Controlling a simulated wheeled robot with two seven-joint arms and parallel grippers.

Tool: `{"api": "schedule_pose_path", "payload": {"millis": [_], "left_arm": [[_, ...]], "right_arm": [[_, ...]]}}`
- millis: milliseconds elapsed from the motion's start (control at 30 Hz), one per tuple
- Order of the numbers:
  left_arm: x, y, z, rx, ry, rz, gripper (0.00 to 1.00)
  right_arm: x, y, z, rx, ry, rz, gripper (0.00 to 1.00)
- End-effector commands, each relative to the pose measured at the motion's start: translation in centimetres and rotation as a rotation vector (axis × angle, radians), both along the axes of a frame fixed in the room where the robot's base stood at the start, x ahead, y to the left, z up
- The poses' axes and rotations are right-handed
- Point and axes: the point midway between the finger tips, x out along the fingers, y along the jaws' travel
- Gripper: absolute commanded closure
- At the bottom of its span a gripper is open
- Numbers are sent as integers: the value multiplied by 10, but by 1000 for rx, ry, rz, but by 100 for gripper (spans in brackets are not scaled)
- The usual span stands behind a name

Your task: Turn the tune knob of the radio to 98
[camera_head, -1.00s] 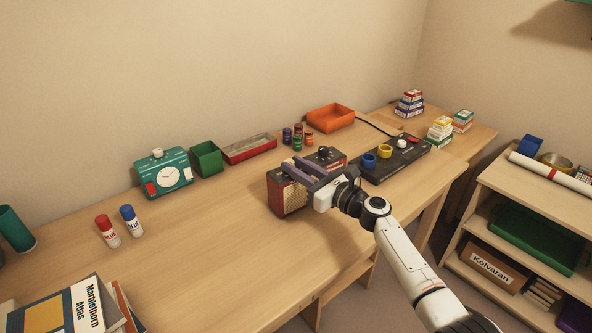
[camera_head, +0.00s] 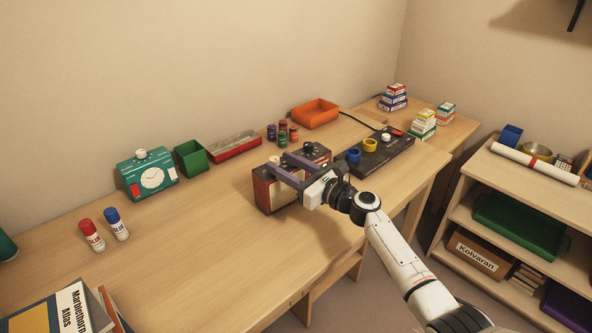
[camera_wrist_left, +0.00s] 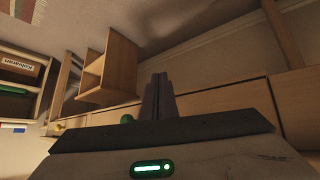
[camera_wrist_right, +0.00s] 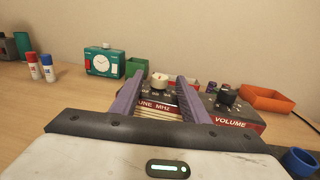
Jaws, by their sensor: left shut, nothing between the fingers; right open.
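The radio (camera_head: 268,193) is a dark red and black box on the desk. In the right wrist view its cream tune knob (camera_wrist_right: 160,79) stands above the label "UNE MHz" (camera_wrist_right: 157,106). The knob's pointer and the dial reading are too small to tell. My right gripper (camera_head: 285,167) is open at the radio, its purple fingers on either side of the tune knob in the right wrist view; contact cannot be told. A black volume knob (camera_wrist_right: 228,97) sits right of the fingers. My left gripper (camera_wrist_left: 158,95) is shut and empty, away from the radio.
A black panel (camera_head: 378,158) with blue, yellow and white parts lies right of the radio. Behind are several small jars (camera_head: 282,132) and an orange tray (camera_head: 315,113). A teal clock (camera_head: 149,175) stands left.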

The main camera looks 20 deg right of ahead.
Motion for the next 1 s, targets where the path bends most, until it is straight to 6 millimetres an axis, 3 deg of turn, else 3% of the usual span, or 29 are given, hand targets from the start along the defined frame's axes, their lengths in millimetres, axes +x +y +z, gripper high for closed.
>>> {"api": "schedule_pose_path", "payload": {"millis": [300, 500, 1000], "left_arm": [[1, 0, 9, -1, -4, 2, 100], [0, 1, 9, 1, -1, 2, 100], [0, 2, 8, 3, 2, 2, 100]], "right_arm": [[-56, -27, -1, -2, 2, -1, 59], [-79, -38, -1, -2, 1, 1, 59], [-85, -41, 0, 0, 1, 0, 59]]}}
